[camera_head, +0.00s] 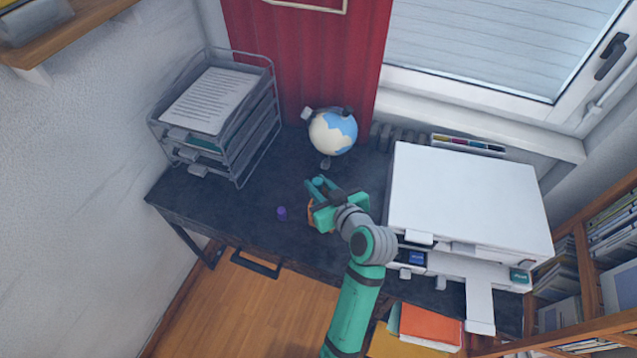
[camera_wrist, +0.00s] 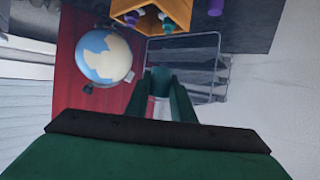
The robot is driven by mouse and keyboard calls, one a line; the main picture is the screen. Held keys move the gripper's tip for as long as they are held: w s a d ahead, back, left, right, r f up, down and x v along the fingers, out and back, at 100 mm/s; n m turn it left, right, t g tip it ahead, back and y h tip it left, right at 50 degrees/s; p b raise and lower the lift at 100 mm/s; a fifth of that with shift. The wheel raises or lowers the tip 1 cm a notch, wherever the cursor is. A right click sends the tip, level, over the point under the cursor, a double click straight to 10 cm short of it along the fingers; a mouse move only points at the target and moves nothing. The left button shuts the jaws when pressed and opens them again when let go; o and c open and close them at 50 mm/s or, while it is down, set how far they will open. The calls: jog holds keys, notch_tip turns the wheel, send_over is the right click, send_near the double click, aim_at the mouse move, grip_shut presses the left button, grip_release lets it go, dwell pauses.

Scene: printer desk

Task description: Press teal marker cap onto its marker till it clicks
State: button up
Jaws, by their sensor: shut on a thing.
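My gripper (camera_head: 317,186) is over the dark desk, its fingers shut on a small teal piece (camera_head: 319,181) that looks like the teal marker cap. In the wrist view the teal piece (camera_wrist: 160,79) shows between the two dark green fingers, which partly hide it. An orange holder (camera_wrist: 181,9) is at the top of the wrist view, apart from the fingers. In the head view my gripper and wrist cover most of the holder (camera_head: 311,214).
A small purple piece (camera_head: 282,213) stands on the desk left of my gripper. A globe (camera_head: 333,132) stands behind, a wire paper tray (camera_head: 241,137) at the back left, and a white printer (camera_head: 468,198) at the right. Bare desk (camera_head: 225,205) lies at the left front.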

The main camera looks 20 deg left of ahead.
jog(key=shift+f, duration=2.1)
jog(key=shift+s+f, duration=0.1)
jog(key=shift+f, duration=1.1)
dwell(0.7)
jog(key=o, duration=0.7)
jog(key=shift+r, duration=0.65)
grip_shut()
